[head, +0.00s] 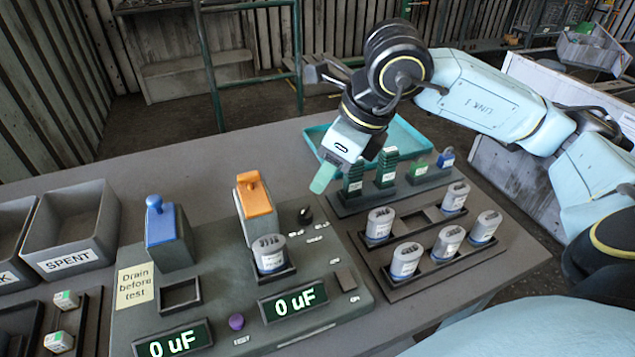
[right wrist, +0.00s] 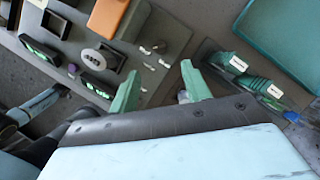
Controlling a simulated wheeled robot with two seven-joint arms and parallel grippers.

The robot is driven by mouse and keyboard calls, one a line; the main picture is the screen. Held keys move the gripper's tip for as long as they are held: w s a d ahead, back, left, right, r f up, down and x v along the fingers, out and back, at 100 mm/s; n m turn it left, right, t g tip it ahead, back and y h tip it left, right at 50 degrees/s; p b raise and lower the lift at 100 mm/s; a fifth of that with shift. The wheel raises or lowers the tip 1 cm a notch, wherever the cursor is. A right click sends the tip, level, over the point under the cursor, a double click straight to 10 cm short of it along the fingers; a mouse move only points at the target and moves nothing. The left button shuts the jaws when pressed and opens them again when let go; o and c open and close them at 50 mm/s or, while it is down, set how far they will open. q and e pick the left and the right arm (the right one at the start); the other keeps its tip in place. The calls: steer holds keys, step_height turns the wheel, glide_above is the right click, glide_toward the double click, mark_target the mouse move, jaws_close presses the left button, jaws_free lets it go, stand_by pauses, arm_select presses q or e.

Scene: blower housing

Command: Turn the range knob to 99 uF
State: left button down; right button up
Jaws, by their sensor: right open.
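The range knob (head: 305,215) is a small black knob on the right side of the grey-green tester (head: 225,262), with small white labels beside it. It also shows in the right wrist view (right wrist: 160,47). Its exact setting is too small to read. Two displays, a right one (head: 294,301) and a left one (head: 172,343), both read 0 uF. My right gripper (head: 326,176) is above and behind the knob, apart from it. In the right wrist view its two green fingers (right wrist: 158,90) are spread with nothing between them. My left gripper is not in view.
A capacitor (head: 269,254) sits in the tester's socket near the knob. An orange block (head: 254,200) and a blue block (head: 165,235) stand on the tester. Racks of capacitors (head: 405,261) and green parts (head: 386,167) lie right, with a teal tray (head: 402,140) behind.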

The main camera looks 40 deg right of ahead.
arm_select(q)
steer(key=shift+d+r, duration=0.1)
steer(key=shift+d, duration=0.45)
arm_select(e)
steer(key=shift+v, duration=1.15)
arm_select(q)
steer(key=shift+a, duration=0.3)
